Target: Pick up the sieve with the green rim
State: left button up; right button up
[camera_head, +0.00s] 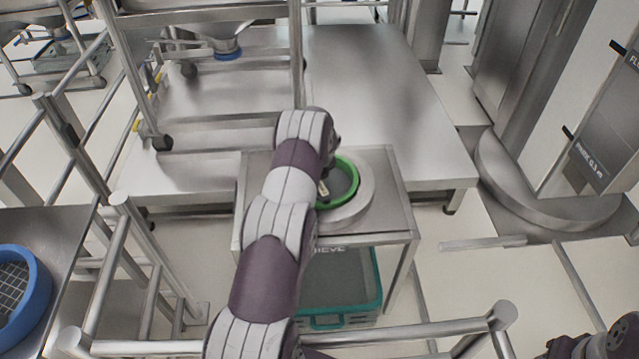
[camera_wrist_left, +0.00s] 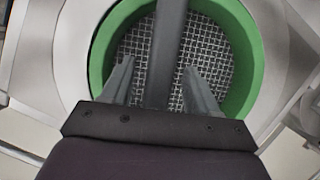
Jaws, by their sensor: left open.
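The sieve with the green rim (camera_head: 356,181) rests on a round pale metal base (camera_head: 362,205) on a small steel table. My left arm reaches over from the near side and hides the sieve's left part. My left gripper (camera_head: 323,190) is at the sieve's left side in the head view. In the left wrist view the gripper (camera_wrist_left: 160,78) has its fingers apart, over the wire mesh and inside the outline of the green rim (camera_wrist_left: 246,52). Nothing shows held between the fingers. A dark grey bar runs up between them. I cannot tell the fingers' height above the mesh.
The small table (camera_head: 395,205) has some bare top around the base. A teal-edged crate (camera_head: 372,290) sits beneath it. A blue-rimmed sieve (camera_head: 38,290) lies on a bench at left. Metal rails (camera_head: 400,330) cross the front. A large steel platform (camera_head: 385,85) stands behind.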

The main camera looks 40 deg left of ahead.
pick_arm(q)
jog(key=shift+s+r, duration=0.1)
jog(key=shift+r, duration=0.05)
jog(key=shift+f, duration=0.25)
dwell(0.4)
grip_shut()
